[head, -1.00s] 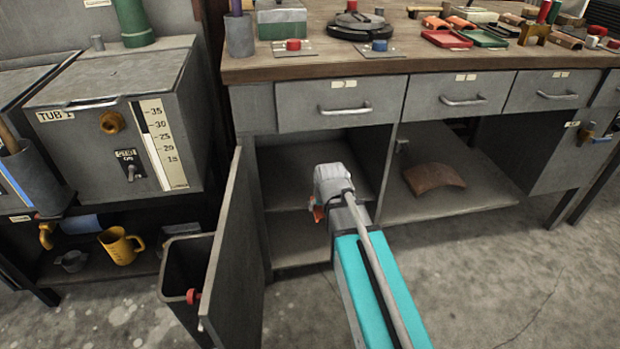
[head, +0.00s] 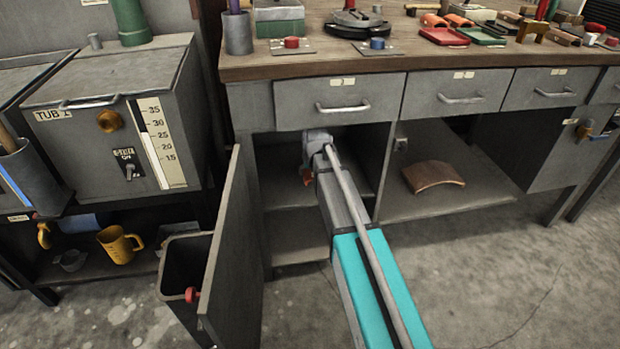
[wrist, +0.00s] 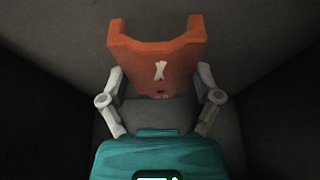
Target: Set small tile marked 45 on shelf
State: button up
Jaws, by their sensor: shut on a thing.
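An orange tile (wrist: 157,68) with a notched far edge and a white mark is between the fingers of my gripper (wrist: 160,90) in the wrist view. I cannot read 45 in the mark. My gripper is shut on the tile. In the head view the arm reaches into the open cabinet compartment, and a bit of orange tile (head: 307,177) shows beside the gripper, over the cabinet shelf (head: 285,193). Whether the tile touches the shelf cannot be told. The rest of the tile and the fingers are hidden in the head view.
The open cabinet door (head: 228,255) stands left of my arm, with a dark bin (head: 185,270) beyond it. A drawer (head: 340,102) is above the opening. A curved brown tile (head: 433,176) lies in the right compartment. A divider separates the compartments.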

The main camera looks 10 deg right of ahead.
aim_at(311, 183)
jog(key=shift+w, duration=0.45)
jog(key=shift+a+f+b, duration=0.1)
jog(key=shift+f+b, duration=1.7)
jog(key=shift+f, duration=0.1)
jog(key=o, duration=1)
jog(key=shift+o, duration=0.2)
jog(key=shift+r, duration=0.25)
